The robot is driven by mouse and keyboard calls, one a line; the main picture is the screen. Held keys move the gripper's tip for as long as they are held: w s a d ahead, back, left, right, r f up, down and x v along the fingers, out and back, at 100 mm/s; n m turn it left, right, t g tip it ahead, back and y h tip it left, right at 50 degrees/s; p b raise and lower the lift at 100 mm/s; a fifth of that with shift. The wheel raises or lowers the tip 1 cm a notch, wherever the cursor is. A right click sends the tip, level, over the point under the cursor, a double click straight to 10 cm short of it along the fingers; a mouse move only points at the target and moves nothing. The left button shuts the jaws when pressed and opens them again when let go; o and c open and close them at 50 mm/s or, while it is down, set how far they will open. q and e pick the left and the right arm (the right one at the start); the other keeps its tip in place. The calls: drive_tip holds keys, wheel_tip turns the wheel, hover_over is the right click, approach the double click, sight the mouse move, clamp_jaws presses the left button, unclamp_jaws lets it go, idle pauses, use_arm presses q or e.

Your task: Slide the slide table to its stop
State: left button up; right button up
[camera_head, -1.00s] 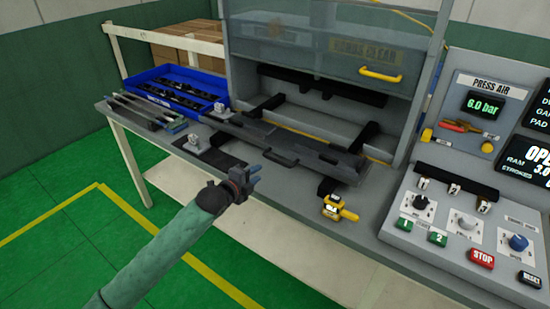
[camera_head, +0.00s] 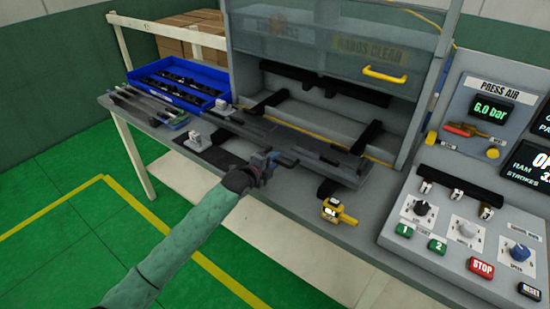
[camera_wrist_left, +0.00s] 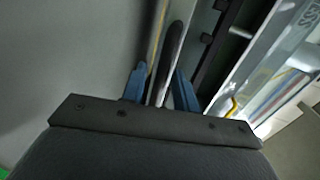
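The slide table (camera_head: 318,153) is a long dark grey plate lying across black rails at the front of the press opening. A thin dark bar, apparently its handle, stands at its near edge, close to my left gripper (camera_head: 272,158). In the left wrist view, the blue fingertips of the left gripper (camera_wrist_left: 160,82) are apart. A dark rounded bar (camera_wrist_left: 172,50) runs between them, nearer the right finger; whether either finger touches it I cannot tell. My right gripper is in neither view.
A blue bin (camera_head: 180,82) with dark clips stands at the bench's left end. A yellow device (camera_head: 337,211) sits at the bench front. A control panel (camera_head: 460,225) with knobs and buttons is at right. The press guard (camera_head: 330,45) with a yellow handle is raised.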

use_arm(q)
drive_tip(key=shift+w+d+f, duration=0.1)
drive_tip(key=shift+w+d, duration=0.2)
drive_tip(key=shift+w, duration=0.05)
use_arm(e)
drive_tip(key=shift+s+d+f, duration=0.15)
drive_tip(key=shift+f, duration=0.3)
use_arm(q)
clamp_jaws()
